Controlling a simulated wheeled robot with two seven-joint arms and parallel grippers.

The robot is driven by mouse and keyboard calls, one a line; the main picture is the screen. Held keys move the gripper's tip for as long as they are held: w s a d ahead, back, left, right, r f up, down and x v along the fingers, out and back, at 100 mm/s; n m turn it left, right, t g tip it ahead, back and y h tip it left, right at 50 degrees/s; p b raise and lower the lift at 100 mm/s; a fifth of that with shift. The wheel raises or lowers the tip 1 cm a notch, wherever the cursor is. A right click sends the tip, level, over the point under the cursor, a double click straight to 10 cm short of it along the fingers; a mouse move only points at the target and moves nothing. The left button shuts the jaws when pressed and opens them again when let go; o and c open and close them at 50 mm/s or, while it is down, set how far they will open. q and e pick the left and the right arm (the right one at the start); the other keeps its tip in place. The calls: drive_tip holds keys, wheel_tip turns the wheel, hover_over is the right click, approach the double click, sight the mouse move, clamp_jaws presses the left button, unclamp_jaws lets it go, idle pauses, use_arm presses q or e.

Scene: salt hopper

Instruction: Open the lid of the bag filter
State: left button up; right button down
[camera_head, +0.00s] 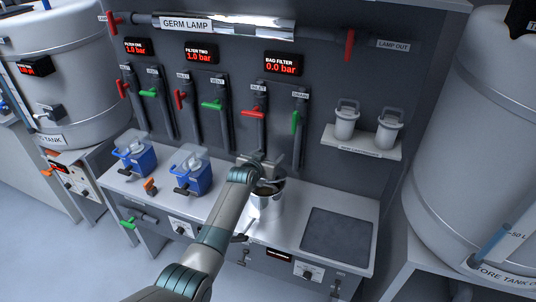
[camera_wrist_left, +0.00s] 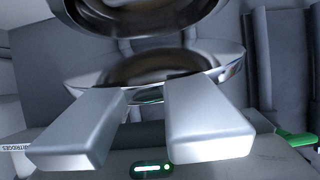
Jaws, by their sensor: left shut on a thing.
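The bag filter (camera_head: 264,209) is a shiny metal pot on the bench below the red bag filter display. Its dark opening shows just under my left gripper (camera_head: 262,185). In the left wrist view, the gripper (camera_wrist_left: 147,92) has its two fingers at the near edge of the round metal lid (camera_wrist_left: 215,72), shut on it. The lid stands apart from the pot's rim (camera_wrist_left: 88,18), tilted up, with a gap between them. My wrist hides part of the lid in the head view. My right gripper is in neither view.
Two blue-based units (camera_head: 190,172) stand left of the filter. A dark square mat (camera_head: 338,233) lies to its right. Red and green valve handles, such as the red inlet handle (camera_head: 254,113), are on the wall behind. A shelf (camera_head: 360,143) holds two metal canisters.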

use_arm(q)
drive_tip(key=shift+w+d+r, duration=0.1)
drive_tip(key=shift+w+r, duration=0.35)
drive_tip(key=shift+r, duration=0.25)
drive_tip(key=shift+w+d+f+g+p, duration=0.15)
drive_tip(key=shift+w+g+p, duration=0.15)
drive_tip(key=shift+g+p, duration=0.25)
drive_tip(key=o, duration=1.5)
drive_tip(key=shift+c, duration=0.2)
drive_tip(key=shift+o, duration=0.3)
drive_tip(key=shift+w+f, duration=0.1)
drive_tip(key=shift+f, duration=0.05)
drive_tip(key=shift+s, duration=0.2)
